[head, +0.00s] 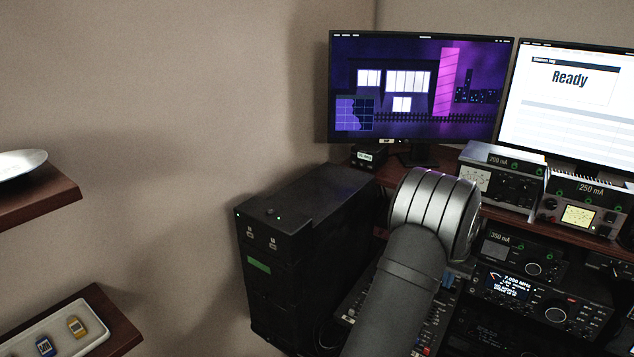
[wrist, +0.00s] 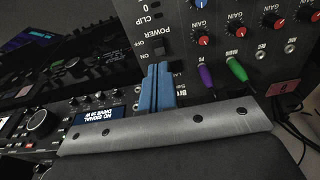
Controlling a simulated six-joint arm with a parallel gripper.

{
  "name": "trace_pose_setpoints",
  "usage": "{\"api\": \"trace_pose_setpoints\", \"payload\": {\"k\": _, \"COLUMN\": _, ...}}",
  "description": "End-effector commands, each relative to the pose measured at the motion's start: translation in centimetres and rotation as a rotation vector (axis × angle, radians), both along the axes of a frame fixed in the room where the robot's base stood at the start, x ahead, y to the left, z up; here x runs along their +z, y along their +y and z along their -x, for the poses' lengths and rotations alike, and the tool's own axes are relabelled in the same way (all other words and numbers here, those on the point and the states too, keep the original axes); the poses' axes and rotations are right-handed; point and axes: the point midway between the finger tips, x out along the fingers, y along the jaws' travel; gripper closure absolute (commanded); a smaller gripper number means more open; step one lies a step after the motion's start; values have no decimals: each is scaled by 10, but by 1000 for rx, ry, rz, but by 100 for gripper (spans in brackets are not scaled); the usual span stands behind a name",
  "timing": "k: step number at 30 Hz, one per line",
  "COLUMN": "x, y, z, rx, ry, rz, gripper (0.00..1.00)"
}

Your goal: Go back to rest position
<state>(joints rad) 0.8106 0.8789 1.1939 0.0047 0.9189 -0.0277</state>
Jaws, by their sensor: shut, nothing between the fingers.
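My gripper (wrist: 155,88) shows in the wrist view as two blue fingers pressed together, with nothing between them. They are in front of a dark panel (wrist: 180,20) with a POWER switch; I cannot tell whether they touch it. In the head view my arm reaches in from the bottom and hides part of the desk equipment. Tuner units marked 200 mA (head: 500,180), 250 mA (head: 580,207) and 350 mA (head: 520,258) stand to the right of my arm.
A radio (head: 540,298) reading 7.000 sits below the tuners. A black tower (head: 290,260) stands left of my arm. A monitor (head: 420,90) and a "Ready" screen (head: 575,100) are behind. Purple (wrist: 206,77) and green (wrist: 237,70) plugs sit near my fingers.

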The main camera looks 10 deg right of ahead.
Motion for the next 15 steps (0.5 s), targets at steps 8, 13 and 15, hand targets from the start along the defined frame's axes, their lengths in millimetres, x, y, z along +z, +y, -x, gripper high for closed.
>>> {"api": "trace_pose_setpoints", "payload": {"k": 8, "x": -38, "y": 0, "z": 0, "rx": 0, "ry": 1, "rz": -1, "gripper": 100}}
{"api": "trace_pose_setpoints", "payload": {"k": 13, "x": -46, "y": 0, "z": 0, "rx": 0, "ry": 0, "rz": 0, "gripper": 100}}
{"api": "trace_pose_setpoints", "payload": {"k": 15, "x": -44, "y": 0, "z": 0, "rx": 0, "ry": 0, "rz": 0, "gripper": 100}}
